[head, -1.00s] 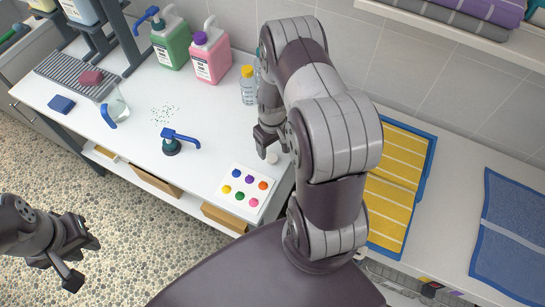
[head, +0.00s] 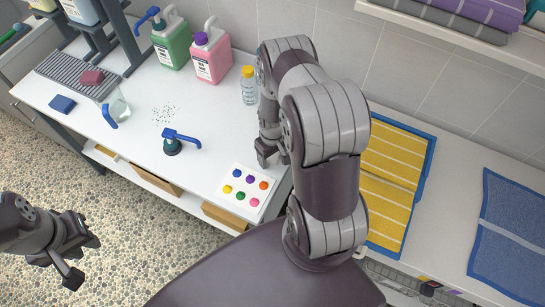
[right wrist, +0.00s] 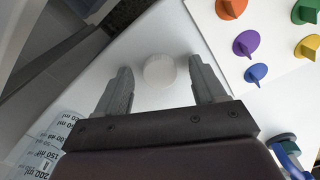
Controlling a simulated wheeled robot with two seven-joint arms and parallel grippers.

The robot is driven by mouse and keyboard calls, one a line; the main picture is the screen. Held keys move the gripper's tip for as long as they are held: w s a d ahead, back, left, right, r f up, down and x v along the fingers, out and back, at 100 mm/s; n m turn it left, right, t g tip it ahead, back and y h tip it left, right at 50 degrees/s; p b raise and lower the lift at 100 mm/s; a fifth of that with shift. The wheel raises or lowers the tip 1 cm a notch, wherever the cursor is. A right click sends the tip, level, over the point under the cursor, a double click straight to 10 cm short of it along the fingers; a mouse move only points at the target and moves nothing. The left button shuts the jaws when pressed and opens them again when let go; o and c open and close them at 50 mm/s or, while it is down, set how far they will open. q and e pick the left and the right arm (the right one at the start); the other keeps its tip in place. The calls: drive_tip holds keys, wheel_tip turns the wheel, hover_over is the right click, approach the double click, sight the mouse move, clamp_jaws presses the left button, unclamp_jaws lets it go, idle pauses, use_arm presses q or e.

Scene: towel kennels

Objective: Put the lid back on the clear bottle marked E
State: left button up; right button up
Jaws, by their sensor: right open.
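A white round lid (right wrist: 159,71) lies on the white counter, between the fingers of my right gripper (right wrist: 160,88) in the right wrist view. The fingers are open with gaps on both sides of it. In the head view my right gripper (head: 272,157) is low over the counter's right end and the lid is hidden. A clear bottle with a yellow cap (head: 248,86) stands by the wall. Clear graduated bottle surfaces (right wrist: 40,150) show at the lower left of the wrist view. No letter E is readable. My left gripper (head: 80,258) is open and empty over the floor.
A white palette with coloured knobs (head: 246,189) lies near the lid. A blue-handled pump (head: 174,142), a pink jug (head: 211,58) and a green jug (head: 171,43) stand left. Yellow striped towels (head: 392,185) lie right of my arm.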

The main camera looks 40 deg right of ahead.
sight(273, 157)
drive_tip(key=c, duration=1.1)
drive_tip(key=shift+c, duration=0.2)
wheel_tip(273, 157, up, 4)
drive_tip(key=shift+r+b, duration=0.15)
drive_tip(key=shift+b, duration=0.2)
drive_tip(key=s+a+r, duration=0.6)
drive_tip(key=s+a, duration=0.2)
drive_tip(key=shift+s+r, duration=0.2)
drive_tip(key=shift+r, duration=0.15)
